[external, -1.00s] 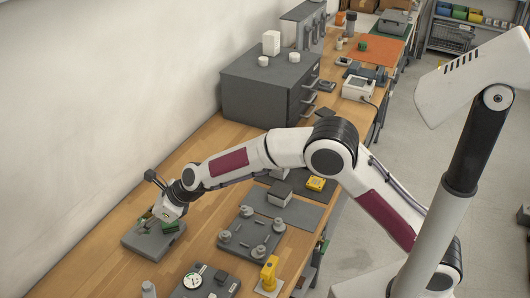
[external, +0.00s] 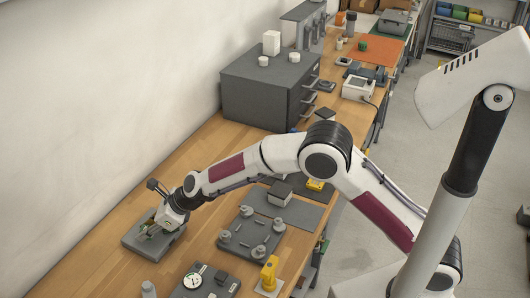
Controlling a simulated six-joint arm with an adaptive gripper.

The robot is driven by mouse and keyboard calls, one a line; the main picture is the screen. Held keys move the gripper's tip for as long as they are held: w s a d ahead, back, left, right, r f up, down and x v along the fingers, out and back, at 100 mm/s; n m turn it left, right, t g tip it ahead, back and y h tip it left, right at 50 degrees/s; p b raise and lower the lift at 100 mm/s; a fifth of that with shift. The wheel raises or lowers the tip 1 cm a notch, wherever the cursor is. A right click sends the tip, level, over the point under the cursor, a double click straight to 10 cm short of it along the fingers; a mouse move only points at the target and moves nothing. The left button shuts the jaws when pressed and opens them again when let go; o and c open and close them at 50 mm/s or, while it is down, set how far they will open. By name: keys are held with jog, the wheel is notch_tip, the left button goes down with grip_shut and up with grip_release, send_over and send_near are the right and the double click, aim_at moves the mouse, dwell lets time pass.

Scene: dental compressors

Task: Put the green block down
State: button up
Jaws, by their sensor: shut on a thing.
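The green block (external: 150,230) shows only as a small green patch at my gripper, over the grey tray-like plate (external: 137,244) on the left part of the wooden bench. My gripper (external: 152,233) points down at this plate and is shut on the green block. The gripper and wrist hide most of the block. I cannot tell whether the block touches the plate.
A grey plate with several round knobs (external: 250,238) lies to the right of my gripper. A dial gauge unit (external: 193,281) and a yellow device (external: 269,273) stand near the front. A large grey cabinet (external: 262,90) stands behind. Bare bench (external: 110,222) lies left of the plate.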

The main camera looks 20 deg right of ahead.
jog(key=shift+f, duration=1.05)
jog(key=shift+f, duration=0.15)
jog(key=o, duration=0.9)
jog(key=shift+r, duration=0.2)
jog(key=shift+s+d+r, duration=0.2)
jog(key=shift+d+r, duration=0.2)
jog(key=shift+r, duration=0.05)
jog(key=v, duration=1)
jog(key=shift+d+r, duration=0.2)
jog(key=shift+d, duration=0.1)
